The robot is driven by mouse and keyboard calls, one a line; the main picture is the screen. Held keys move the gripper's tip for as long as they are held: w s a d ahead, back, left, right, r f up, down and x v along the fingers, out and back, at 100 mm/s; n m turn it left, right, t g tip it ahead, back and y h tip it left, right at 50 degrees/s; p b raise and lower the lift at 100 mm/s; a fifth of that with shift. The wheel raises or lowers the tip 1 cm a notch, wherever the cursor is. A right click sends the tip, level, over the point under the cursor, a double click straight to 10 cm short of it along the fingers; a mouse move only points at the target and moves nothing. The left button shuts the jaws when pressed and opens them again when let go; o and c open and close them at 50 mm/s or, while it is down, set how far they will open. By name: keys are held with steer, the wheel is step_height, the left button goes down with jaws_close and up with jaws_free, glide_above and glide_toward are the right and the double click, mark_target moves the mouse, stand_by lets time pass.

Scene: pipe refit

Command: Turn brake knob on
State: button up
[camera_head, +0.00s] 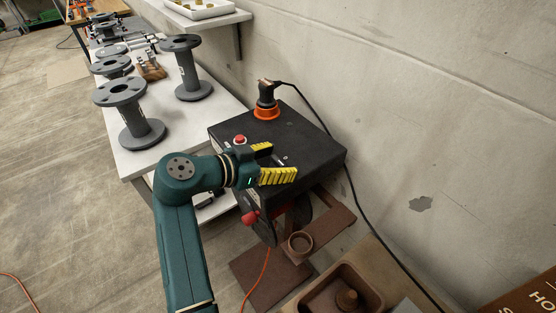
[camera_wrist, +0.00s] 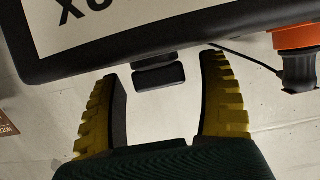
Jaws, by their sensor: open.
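A black machine box (camera_head: 305,135) stands beside the white bench. My gripper (camera_head: 272,161) reaches over its near upper part from the left, with its yellow fingers apart. In the wrist view my gripper (camera_wrist: 163,68) is open and empty. A small black knob (camera_wrist: 158,76) on the edge of the box shows in the gap between the fingertips, apart from both fingers. It looks like the brake knob, but no marking on it can be read. A red button (camera_head: 239,139) is on the box's left side, and a red knob (camera_head: 250,217) sits lower on its front.
A black tool with an orange collar (camera_head: 267,110) stands on the box's back corner, its cable running down the wall. Grey flanged spools (camera_head: 128,110) stand on the white bench (camera_head: 215,110). A brown bracket (camera_head: 325,225) and a brown tray (camera_head: 315,300) lie below the box.

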steer(key=v, duration=1.2)
